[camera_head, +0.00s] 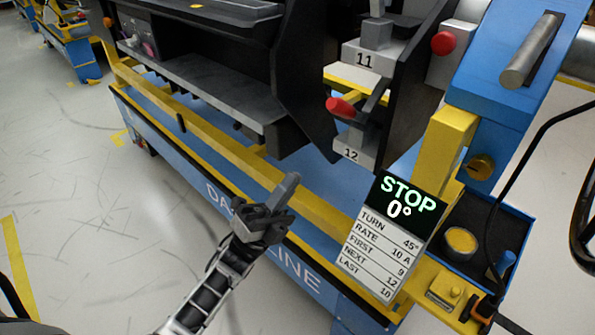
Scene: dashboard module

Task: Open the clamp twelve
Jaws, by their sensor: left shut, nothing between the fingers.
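Clamp twelve (357,125) sits on the black side panel of the module, above the label reading 12 (350,154). It has a grey body and a lever with a red knob (341,107) pointing left. My left gripper (291,183) is shut and empty. It is below and to the left of the clamp, clearly apart from it, near the yellow rail. My right gripper is not in view.
Clamp eleven (374,52), with a red knob (443,43), is directly above. A display (403,210) reads STOP 0° over a white list. A yellow rail (225,147) edges the blue base. Open floor (70,190) lies left.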

